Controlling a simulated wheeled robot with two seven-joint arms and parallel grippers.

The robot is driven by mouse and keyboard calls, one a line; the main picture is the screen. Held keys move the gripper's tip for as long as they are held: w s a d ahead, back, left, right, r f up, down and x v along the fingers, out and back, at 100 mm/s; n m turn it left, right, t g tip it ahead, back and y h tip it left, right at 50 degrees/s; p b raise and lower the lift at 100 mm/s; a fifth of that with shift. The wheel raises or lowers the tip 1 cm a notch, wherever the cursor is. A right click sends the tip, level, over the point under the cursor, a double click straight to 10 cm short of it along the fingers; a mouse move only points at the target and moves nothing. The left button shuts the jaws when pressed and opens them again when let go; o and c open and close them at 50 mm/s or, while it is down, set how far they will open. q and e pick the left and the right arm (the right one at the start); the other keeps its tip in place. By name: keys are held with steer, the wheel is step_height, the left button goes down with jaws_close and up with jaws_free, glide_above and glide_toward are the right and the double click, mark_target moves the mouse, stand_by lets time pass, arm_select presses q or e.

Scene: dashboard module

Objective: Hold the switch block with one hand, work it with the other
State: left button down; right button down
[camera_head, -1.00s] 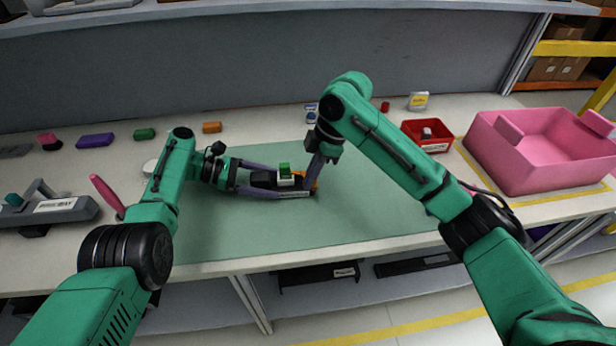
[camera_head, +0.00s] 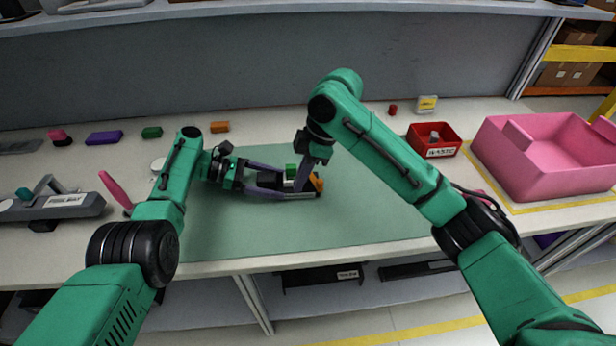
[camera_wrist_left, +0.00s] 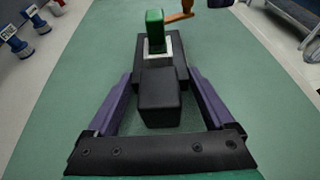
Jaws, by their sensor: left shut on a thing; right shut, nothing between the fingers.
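The black switch block (camera_head: 268,179) lies on the green mat (camera_head: 385,215). My left gripper (camera_head: 282,183) is shut on the block, one purple finger along each side.
A red bin (camera_head: 418,131) and a large pink crate (camera_head: 490,150) stand to the right. Several small coloured blocks line the back, including an orange one (camera_head: 219,127). A grey fixture (camera_head: 60,208) and a pink handle (camera_head: 115,190) are at left. The mat's right part is clear.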

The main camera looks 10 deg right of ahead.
mark_target(320, 180)
steer(key=w+v, duration=0.1)
steer(key=v, duration=0.7)
steer(key=shift+w+a+r, duration=0.2)
steer(key=shift+w, duration=0.2)
steer(key=c, duration=0.9)
jaws_free()
steer(key=shift+o, duration=0.6)
steer(key=shift+r+m+h, duration=0.25)
steer(key=shift+m+h, duration=0.05)
steer(key=shift+m, duration=0.5)
steer(key=d+f+m+h, duration=0.1)
steer(key=f+m, duration=0.1)
steer(key=f, duration=0.1)
steer(key=f+m+h, duration=0.1)
steer(key=f+m, duration=0.2)
steer(key=f, duration=0.1)
steer(key=d+f+m+h, duration=0.1)
steer(key=f+m, duration=0.2)
steer(key=shift+w+d+f, duration=0.1)
steer(key=shift+d+f, duration=0.2)
steer(key=shift+f, duration=0.05)
jaws_close()
